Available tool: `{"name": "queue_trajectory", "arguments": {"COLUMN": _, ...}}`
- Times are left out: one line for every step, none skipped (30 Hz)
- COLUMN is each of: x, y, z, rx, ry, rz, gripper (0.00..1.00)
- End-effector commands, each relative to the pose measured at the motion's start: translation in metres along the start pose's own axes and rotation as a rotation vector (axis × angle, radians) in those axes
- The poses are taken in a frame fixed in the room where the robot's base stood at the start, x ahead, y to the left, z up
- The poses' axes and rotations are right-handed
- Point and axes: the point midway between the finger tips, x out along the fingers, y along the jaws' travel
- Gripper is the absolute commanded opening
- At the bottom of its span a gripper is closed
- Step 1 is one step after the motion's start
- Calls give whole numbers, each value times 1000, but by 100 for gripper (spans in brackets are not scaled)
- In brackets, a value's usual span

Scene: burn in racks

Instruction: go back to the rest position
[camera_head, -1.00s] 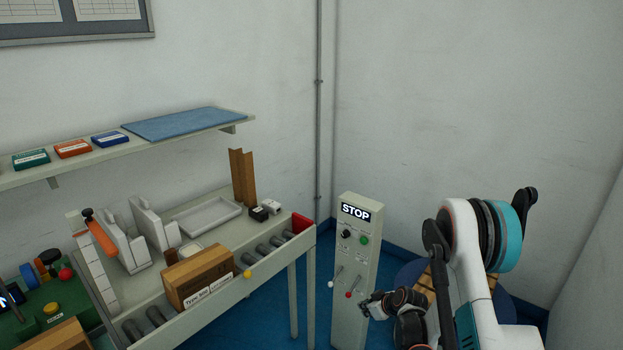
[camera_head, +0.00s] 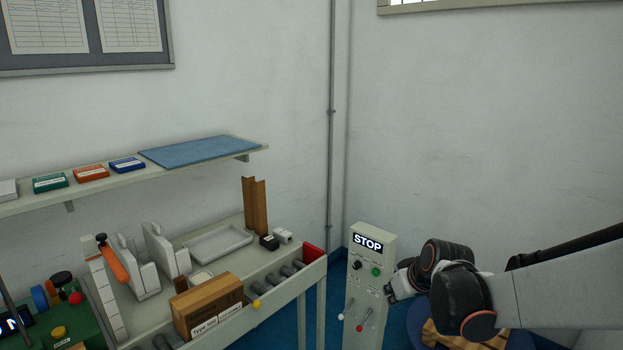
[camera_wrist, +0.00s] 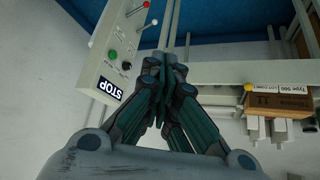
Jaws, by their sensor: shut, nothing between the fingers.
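My gripper (camera_head: 391,291) is at the right of the head view, at the right edge of the control post (camera_head: 372,257) with the STOP sign; I cannot tell from this view whether it touches the post. In the wrist view my gripper (camera_wrist: 163,62) has its fingertips together and nothing between them. The post (camera_wrist: 100,72) stands left of the fingers there, upside down, with a green button, a black knob and two levers, one white-tipped and one red-tipped.
A bench (camera_head: 313,268) with rollers, a cardboard box (camera_head: 208,303) and a white tray (camera_head: 216,243) stands left of the post. A shelf (camera_head: 106,181) hangs above it. A round blue stand with wooden pieces (camera_head: 443,340) is below my arm. The wall side above is clear.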

Motion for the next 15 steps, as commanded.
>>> {"name": "queue_trajectory", "arguments": {"x": -17, "y": -5, "z": 4, "rx": 11, "ry": -2, "rz": 7, "gripper": 0}}
{"name": "queue_trajectory", "arguments": {"x": -26, "y": -7, "z": 6, "rx": 18, "ry": -4, "rz": 11, "gripper": 0}}
{"name": "queue_trajectory", "arguments": {"x": -38, "y": -10, "z": 9, "rx": 28, "ry": -6, "rz": 17, "gripper": 0}}
{"name": "queue_trajectory", "arguments": {"x": -46, "y": -13, "z": 11, "rx": 35, "ry": -7, "rz": 21, "gripper": 0}}
{"name": "queue_trajectory", "arguments": {"x": -54, "y": -15, "z": 14, "rx": 43, "ry": -8, "rz": 25, "gripper": 0}}
{"name": "queue_trajectory", "arguments": {"x": -65, "y": -18, "z": 18, "rx": 52, "ry": -10, "rz": 32, "gripper": 0}}
{"name": "queue_trajectory", "arguments": {"x": -73, "y": -21, "z": 21, "rx": 59, "ry": -11, "rz": 36, "gripper": 0}}
{"name": "queue_trajectory", "arguments": {"x": -81, "y": -23, "z": 24, "rx": 68, "ry": -11, "rz": 40, "gripper": 0}}
{"name": "queue_trajectory", "arguments": {"x": -91, "y": -27, "z": 29, "rx": 77, "ry": -12, "rz": 46, "gripper": 0}}
{"name": "queue_trajectory", "arguments": {"x": -99, "y": -29, "z": 33, "rx": 84, "ry": -13, "rz": 51, "gripper": 0}}
{"name": "queue_trajectory", "arguments": {"x": -106, "y": -31, "z": 37, "rx": 91, "ry": -14, "rz": 55, "gripper": 0}}
{"name": "queue_trajectory", "arguments": {"x": -115, "y": -34, "z": 43, "rx": 102, "ry": -15, "rz": 61, "gripper": 0}}
{"name": "queue_trajectory", "arguments": {"x": -122, "y": -36, "z": 47, "rx": 109, "ry": -16, "rz": 65, "gripper": 0}}
{"name": "queue_trajectory", "arguments": {"x": -129, "y": -38, "z": 52, "rx": 117, "ry": -16, "rz": 70, "gripper": 0}}
{"name": "queue_trajectory", "arguments": {"x": -137, "y": -42, "z": 58, "rx": 126, "ry": -17, "rz": 76, "gripper": 0}}
